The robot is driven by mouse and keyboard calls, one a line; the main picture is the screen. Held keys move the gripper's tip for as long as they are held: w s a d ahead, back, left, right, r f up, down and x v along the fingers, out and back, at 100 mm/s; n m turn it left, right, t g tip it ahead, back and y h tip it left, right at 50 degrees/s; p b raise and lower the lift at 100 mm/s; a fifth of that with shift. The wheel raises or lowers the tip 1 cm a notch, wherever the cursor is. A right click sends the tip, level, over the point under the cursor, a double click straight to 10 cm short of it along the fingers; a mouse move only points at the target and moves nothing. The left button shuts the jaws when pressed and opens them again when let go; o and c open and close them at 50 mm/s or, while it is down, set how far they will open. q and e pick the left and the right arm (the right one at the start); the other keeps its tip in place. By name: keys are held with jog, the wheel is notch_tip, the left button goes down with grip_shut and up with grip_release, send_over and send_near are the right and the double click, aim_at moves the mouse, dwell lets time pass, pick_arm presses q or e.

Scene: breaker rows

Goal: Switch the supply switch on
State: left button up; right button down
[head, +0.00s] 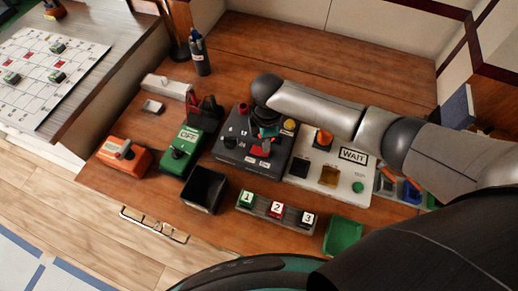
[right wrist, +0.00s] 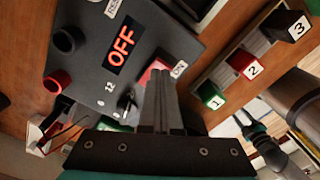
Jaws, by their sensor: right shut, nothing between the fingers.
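A dark control panel (head: 232,153) stands mid-table. In the right wrist view its display (right wrist: 121,47) reads OFF in red. Beside the display is a red switch (right wrist: 153,70), partly hidden behind my fingers, with a small ON label (right wrist: 179,68). A small dark lever (right wrist: 127,100) also shows on that panel. I cannot read which control is named supply. My right gripper (head: 266,133) is over the dark panel in the head view. Its shut, empty fingers (right wrist: 163,75) point at the red switch; I cannot tell if they touch it. My left gripper is not in view.
An orange lever box (head: 120,158) and a green box (head: 180,155) with an OFF sign stand left. A white panel (head: 350,185) with a WAIT sign is right. A black bin (head: 204,188), numbered blocks (head: 277,209) and a green tray (head: 343,236) line the front.

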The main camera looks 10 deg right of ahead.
jog(key=shift+f+b, duration=0.55)
jog(key=shift+f, duration=0.35)
dwell(0.3)
notch_tip(320, 180, up, 7)
jog(key=p, duration=0.8)
jog(key=shift+r, duration=0.1)
dwell(0.4)
